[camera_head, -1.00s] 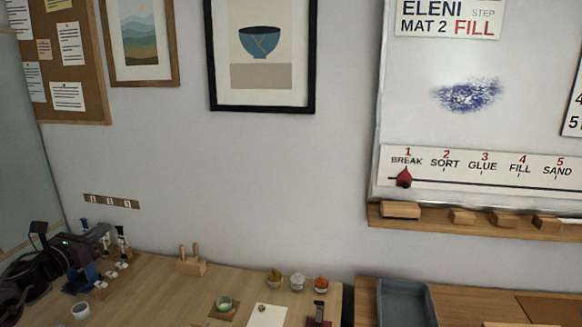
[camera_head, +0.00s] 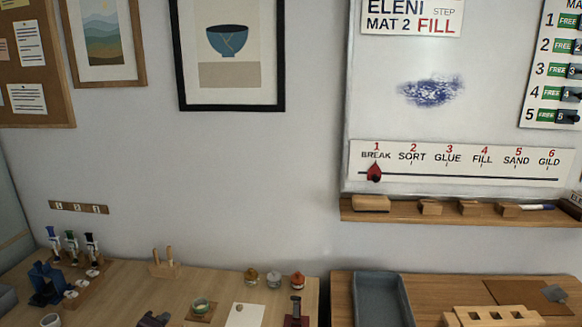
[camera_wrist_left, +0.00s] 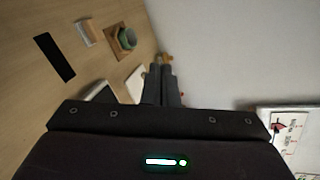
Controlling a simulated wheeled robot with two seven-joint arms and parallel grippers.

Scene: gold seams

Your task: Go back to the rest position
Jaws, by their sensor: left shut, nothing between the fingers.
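My right gripper is not in view.
On the table are a blue stand (camera_head: 47,284), syringes in a rack (camera_head: 72,246), a wooden holder (camera_head: 165,264), a green bowl (camera_head: 200,306), a white sheet (camera_head: 246,315) and small jars (camera_head: 274,280). A grey tray (camera_head: 380,300) stands right. The whiteboard (camera_head: 430,125) hangs above a ledge (camera_head: 400,212).

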